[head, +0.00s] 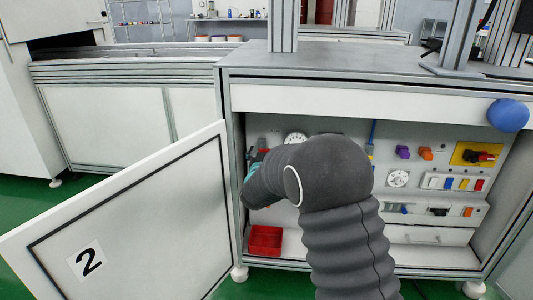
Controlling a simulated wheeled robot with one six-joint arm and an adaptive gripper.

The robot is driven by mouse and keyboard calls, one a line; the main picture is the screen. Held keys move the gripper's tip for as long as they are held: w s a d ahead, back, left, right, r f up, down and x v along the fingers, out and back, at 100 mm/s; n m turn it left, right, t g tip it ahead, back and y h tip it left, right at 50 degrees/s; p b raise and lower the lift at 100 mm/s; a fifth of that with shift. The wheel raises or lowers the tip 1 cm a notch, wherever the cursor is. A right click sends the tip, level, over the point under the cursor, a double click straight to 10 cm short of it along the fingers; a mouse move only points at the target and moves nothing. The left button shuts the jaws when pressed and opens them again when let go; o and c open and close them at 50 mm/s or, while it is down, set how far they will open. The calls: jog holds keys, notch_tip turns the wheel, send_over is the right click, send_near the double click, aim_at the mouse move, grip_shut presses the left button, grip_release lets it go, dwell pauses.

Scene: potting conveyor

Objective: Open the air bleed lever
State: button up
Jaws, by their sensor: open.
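My arm reaches into the open cabinet and covers much of the left half of its back panel. A round gauge (295,139) shows just above my arm. A blue pipe (373,131) runs down the panel to the right of it.
The white door marked 2 (130,225) stands open at left. A red bin (265,240) sits low in the cabinet. A red handle on a yellow plate (465,158), a second gauge (397,179) and coloured switches are at right. A blue ball (508,115) is at the upper right.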

jog(key=shift+c, duration=0.2)
jog(key=c, duration=1.1)
jog(key=shift+r, duration=0.1)
jog(key=shift+a+r+n+p, duration=0.25)
jog(key=shift+a+n+p, duration=0.25)
jog(key=shift+n+p, duration=1.85)
jog(key=shift+a+r+n+p, duration=0.4)
jog(key=shift+n+p, duration=0.6)
jog(key=shift+n, duration=2.65)
jog(key=shift+a+r+n+p, duration=0.1)
jog(key=shift+a+n+p, duration=0.5)
jog(key=shift+n+p, duration=1.75)
jog(key=shift+n+b, duration=0.65)
jog(key=shift+n, duration=0.1)
